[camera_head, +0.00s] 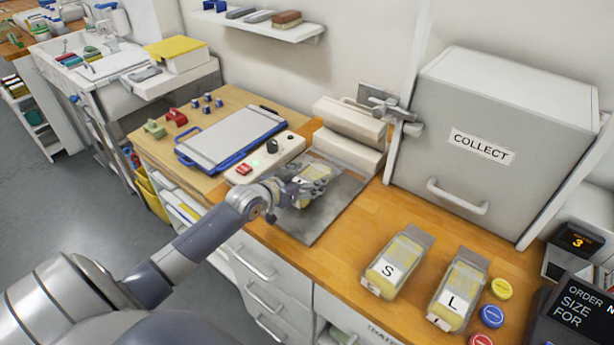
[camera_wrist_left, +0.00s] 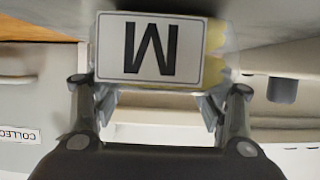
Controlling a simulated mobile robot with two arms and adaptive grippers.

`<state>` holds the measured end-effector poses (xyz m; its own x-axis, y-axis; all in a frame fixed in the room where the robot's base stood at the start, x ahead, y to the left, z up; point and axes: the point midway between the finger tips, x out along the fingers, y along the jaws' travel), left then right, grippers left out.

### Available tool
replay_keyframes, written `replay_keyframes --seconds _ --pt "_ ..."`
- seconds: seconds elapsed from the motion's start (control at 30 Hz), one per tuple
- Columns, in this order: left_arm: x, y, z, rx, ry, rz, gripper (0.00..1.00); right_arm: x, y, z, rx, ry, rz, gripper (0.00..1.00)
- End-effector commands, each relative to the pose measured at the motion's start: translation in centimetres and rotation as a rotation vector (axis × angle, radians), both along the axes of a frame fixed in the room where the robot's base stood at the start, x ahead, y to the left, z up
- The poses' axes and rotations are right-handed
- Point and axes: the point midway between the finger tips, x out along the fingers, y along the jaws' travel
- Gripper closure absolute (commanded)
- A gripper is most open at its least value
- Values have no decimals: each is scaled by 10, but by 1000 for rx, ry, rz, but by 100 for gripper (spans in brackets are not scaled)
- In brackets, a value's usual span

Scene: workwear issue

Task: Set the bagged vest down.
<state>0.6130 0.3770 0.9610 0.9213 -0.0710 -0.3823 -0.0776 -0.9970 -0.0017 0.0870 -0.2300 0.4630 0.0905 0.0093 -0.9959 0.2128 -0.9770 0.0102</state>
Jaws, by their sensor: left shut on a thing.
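My left gripper (camera_head: 297,189) is shut on a bagged vest (camera_head: 316,173), a clear bag with yellow inside. In the left wrist view the bag sits between the fingers, and its white label (camera_wrist_left: 150,50) carries an upside-down M. The gripper and bag are over a dark grey plate (camera_head: 322,222) on the wooden counter, in front of a cream two-bar device (camera_head: 348,122). I cannot tell whether the bag touches the plate. The fingers hide part of the bag in the head view. My right gripper is not in view.
Bagged vests marked S (camera_head: 388,270) and L (camera_head: 454,300) lie on the counter to the right, near coloured discs (camera_head: 501,288). A grey COLLECT cabinet (camera_head: 480,180) stands behind. A control box (camera_head: 262,160) and blue clipboard (camera_head: 232,140) lie left of the plate.

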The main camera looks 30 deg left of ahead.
Motion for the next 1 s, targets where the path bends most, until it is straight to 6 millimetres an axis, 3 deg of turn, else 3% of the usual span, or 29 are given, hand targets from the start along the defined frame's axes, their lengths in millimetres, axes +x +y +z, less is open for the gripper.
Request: replay_keyframes --seconds 0.33,0.37,0.43,0.87,1.0 --pt "0 0 -4 0 -2 0 59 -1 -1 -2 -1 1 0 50" --pt "0 0 -3 0 -1 0 26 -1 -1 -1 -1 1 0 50" --pt "0 0 -3 0 -1 0 13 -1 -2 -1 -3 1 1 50" --pt "0 0 1 0 -1 0 13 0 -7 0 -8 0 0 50" --pt "-11 1 3 0 1 -1 13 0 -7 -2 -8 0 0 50"
